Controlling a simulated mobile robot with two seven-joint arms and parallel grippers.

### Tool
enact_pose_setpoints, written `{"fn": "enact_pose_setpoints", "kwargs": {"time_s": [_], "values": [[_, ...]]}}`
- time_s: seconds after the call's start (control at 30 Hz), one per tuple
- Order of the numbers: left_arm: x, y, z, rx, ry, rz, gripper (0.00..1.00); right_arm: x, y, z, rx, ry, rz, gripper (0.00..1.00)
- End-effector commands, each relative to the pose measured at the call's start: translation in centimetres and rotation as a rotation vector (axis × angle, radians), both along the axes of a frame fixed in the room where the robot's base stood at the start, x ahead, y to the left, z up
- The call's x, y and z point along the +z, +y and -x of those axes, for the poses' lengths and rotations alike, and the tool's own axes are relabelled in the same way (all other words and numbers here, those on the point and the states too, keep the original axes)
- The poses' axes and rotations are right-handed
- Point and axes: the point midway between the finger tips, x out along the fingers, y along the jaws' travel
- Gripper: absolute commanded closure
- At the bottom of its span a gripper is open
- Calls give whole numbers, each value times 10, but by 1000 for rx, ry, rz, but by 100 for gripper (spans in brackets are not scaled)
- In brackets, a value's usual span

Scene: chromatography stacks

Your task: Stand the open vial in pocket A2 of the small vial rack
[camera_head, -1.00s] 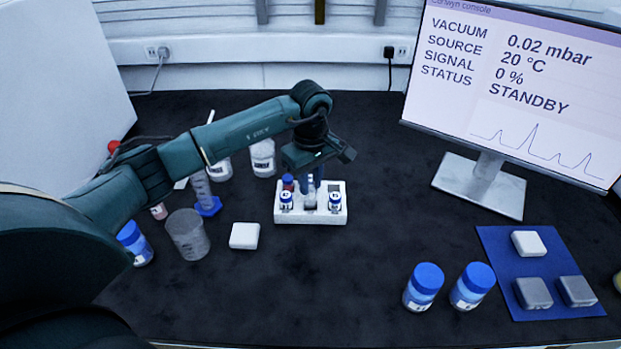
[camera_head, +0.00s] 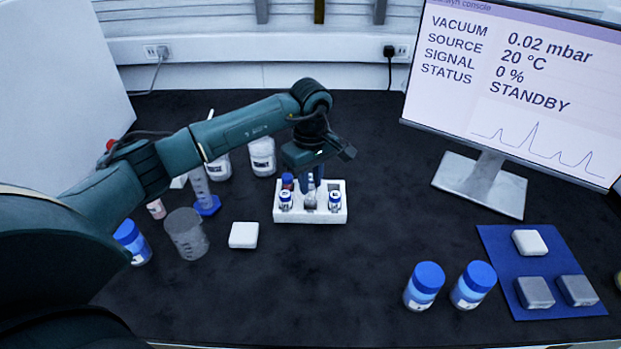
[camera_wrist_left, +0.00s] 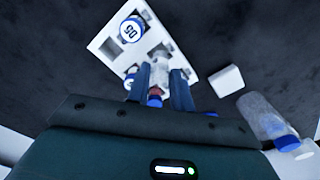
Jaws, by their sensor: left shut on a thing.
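The small vial rack (camera_head: 310,216) is a white block with square pockets, near the middle of the table. The open vial (camera_head: 310,200) is clear and capless, upright at the rack's front middle between two blue-capped vials. My left gripper (camera_head: 312,184) points down over the rack, shut on this vial. In the left wrist view the vial (camera_wrist_left: 159,72) shows between the two fingers (camera_wrist_left: 160,88), over the rack (camera_wrist_left: 148,22). Whether its base is in a pocket, and how deep, I cannot tell. My right gripper is out of view.
Blue-capped vials (camera_head: 285,201) (camera_head: 335,202) stand in the rack close on both sides. A white block (camera_head: 243,235), a beaker (camera_head: 187,233) and bottles (camera_head: 262,157) stand to the left and behind. Two blue-capped jars (camera_head: 424,287) stand at front right. The front middle is clear.

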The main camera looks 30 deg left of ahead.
Motion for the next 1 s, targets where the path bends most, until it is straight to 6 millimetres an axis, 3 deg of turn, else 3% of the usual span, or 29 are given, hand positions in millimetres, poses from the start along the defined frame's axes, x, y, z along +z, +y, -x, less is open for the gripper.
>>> {"fn": "enact_pose_setpoints", "kwargs": {"time_s": [0.6, 1.0], "values": [[-22, 0, 0, 0, 0, -1, 99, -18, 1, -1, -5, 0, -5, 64], [-23, 0, 0, 0, 1, 0, 99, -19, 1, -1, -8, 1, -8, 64]]}}
